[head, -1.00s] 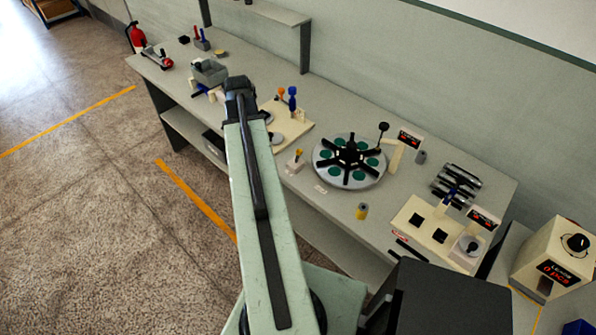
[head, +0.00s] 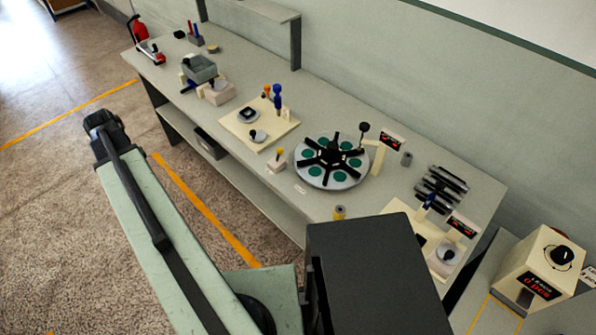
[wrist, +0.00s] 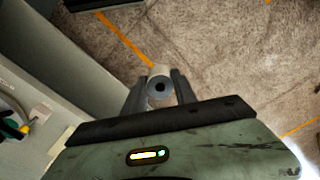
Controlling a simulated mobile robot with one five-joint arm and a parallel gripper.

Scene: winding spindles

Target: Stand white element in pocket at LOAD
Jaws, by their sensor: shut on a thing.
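My gripper (wrist: 158,78) is shut on the white element (wrist: 159,70), a pale cylinder with a dark hole in its grey near end. The fingers press on its two sides. In the head view my arm reaches left over the floor, in front of the bench, and the fingers and element are hidden there. The round grey turntable (head: 304,175) stands mid-bench, to the right of my arm's end. It has several green round pockets and a black spoked hub. A small pale label lies at its front edge, too small to read, so I cannot tell which pocket is LOAD.
The bench (head: 395,184) also bears a cream board (head: 283,130) with coloured-handled tools, a grey bin (head: 199,69), a small yellow-topped block (head: 277,162), a yellow cylinder (head: 339,212), dark rollers (head: 440,188) and a display (head: 391,141). A wall shelf (head: 258,10) overhangs the back. The floor is open.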

